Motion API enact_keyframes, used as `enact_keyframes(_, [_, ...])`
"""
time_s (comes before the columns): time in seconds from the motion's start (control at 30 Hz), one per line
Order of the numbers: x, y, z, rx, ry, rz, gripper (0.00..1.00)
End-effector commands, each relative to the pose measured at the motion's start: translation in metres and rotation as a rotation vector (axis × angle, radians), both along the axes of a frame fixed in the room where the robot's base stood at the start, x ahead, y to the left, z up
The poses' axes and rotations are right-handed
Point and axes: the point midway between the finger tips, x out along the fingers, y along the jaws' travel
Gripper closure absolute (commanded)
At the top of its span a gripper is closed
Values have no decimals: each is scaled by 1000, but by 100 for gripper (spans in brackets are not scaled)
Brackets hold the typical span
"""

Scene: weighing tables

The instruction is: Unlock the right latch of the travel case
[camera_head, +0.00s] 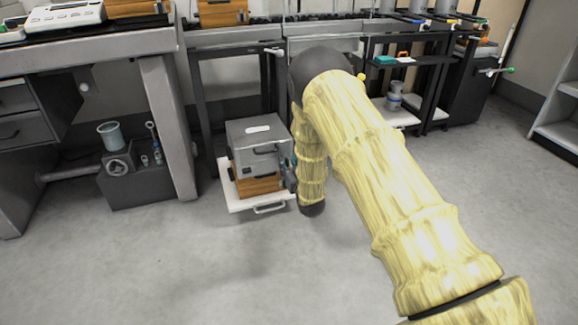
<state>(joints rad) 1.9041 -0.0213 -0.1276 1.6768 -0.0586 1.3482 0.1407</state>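A grey box-shaped case (251,133) with a pale label on top and a dark handle on its front sits low, near the middle of the head view. An orange-brown wooden part (258,187) shows directly below it; I cannot tell whether they are one case. My gripper (288,176) is at the right side of this case, close to its front right edge. It is small and dark, partly hidden by my arm, and its fingers cannot be made out. The right latch cannot be made out, and I cannot tell whether the gripper touches the case.
The case stands on a white pull-out tray (233,201) with a front handle. A grey table leg (168,125) and a dark box with glassware (135,188) are to the left. A dark rack (425,62) stands at the back right. The floor in front is clear.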

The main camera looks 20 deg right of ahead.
Motion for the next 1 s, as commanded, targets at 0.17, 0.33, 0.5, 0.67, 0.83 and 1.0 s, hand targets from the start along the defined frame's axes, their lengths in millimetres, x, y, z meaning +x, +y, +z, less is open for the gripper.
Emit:
enact_keyframes(0.17, [0,0,0,0,0,0,66])
enact_keyframes(0.33, [0,0,0,0,0,0,88])
enact_keyframes(0.5, [0,0,0,0,0,0,100])
enact_keyframes(0.67, [0,-1,1,6,0,0,100])
enact_keyframes(0.83, [0,-2,3,48,1,-2,100])
enact_keyframes(1.0, [-1,-4,4,141,5,-3,100])
